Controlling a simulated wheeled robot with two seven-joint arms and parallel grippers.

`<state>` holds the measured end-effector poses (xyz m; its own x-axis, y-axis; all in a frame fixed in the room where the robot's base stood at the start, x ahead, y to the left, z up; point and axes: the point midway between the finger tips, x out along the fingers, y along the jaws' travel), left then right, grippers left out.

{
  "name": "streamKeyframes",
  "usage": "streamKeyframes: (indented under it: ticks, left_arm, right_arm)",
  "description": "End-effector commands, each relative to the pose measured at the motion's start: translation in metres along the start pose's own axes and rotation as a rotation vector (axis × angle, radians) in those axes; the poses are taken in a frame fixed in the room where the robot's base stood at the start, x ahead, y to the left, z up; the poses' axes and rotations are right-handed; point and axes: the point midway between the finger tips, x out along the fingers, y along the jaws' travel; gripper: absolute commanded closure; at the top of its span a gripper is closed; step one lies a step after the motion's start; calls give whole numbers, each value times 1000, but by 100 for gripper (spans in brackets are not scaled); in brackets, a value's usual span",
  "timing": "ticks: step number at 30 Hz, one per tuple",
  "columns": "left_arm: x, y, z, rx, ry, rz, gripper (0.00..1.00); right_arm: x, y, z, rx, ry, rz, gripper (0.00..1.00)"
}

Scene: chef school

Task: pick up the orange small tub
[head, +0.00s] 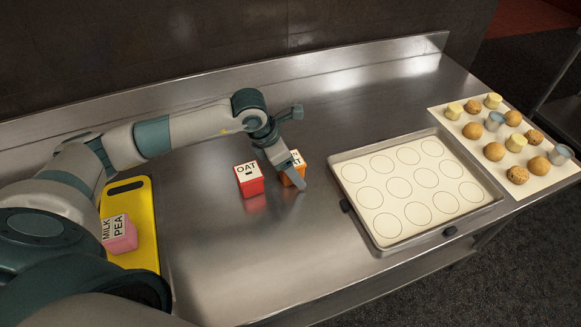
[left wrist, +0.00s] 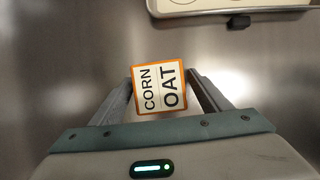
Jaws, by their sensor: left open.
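The orange small tub (head: 287,179) stands on the steel counter, partly hidden behind my left gripper in the head view. In the left wrist view the tub (left wrist: 160,88) shows its white top, lettered CORN and OAT, inside an orange edge. My left gripper (head: 298,180) is open, with one finger on each side of the tub. In the left wrist view, the fingers (left wrist: 160,78) stand left and right of it; I cannot tell whether either touches it. My right gripper is not in view.
A red tub (head: 249,180) lettered OAT stands just left of the orange one. A pink tub (head: 119,235) sits on a yellow board (head: 145,195). A baking tray (head: 345,166) lies to the right, then a mat (head: 548,182) with several buns and cups.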

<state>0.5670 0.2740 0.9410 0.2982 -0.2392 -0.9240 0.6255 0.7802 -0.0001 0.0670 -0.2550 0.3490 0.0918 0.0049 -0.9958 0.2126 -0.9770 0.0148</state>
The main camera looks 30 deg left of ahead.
Motion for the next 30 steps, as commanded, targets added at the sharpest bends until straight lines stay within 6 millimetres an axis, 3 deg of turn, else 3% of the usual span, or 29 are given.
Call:
streamKeyframes:
  ticks: [4,10,11,23,30]
  left_arm:
    - [0,0,0,0,0,0,30]
    - [0,0,0,0,0,0,78]
    - [0,0,0,0,0,0,80]
    - [-5,0,3,0,-4,1,80]
    - [-28,1,14,3,-7,3,80]
  right_arm:
    - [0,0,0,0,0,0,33]
    - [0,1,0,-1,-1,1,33]
    - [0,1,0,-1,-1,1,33]
    - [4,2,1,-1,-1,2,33]
    - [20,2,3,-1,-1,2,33]
